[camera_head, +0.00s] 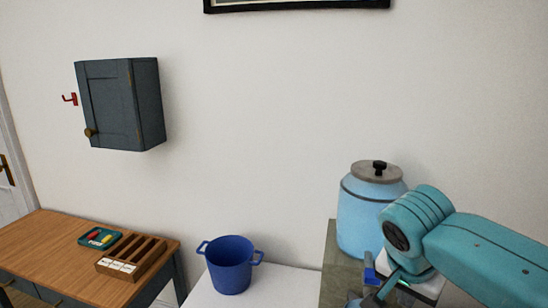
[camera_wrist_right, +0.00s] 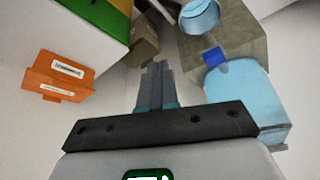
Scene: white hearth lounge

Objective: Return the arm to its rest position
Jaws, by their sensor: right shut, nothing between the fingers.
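My right arm comes in from the right in the head view, teal and bent, with its wrist in front of the blue canister. My right gripper (camera_head: 368,294) points down at the bottom edge and is partly cut off. In the right wrist view the right gripper (camera_wrist_right: 156,68) has its two grey fingers together, with nothing between them. My left gripper is not in view.
A light-blue lidded canister (camera_head: 360,218) stands close behind my right wrist on a grey stand (camera_head: 328,262). A dark-blue bucket (camera_head: 230,270) stands left on a white surface. A wooden table (camera_head: 50,250) holds a slotted wooden tray (camera_head: 108,266). An orange labelled holder (camera_wrist_right: 58,78) shows in the wrist view.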

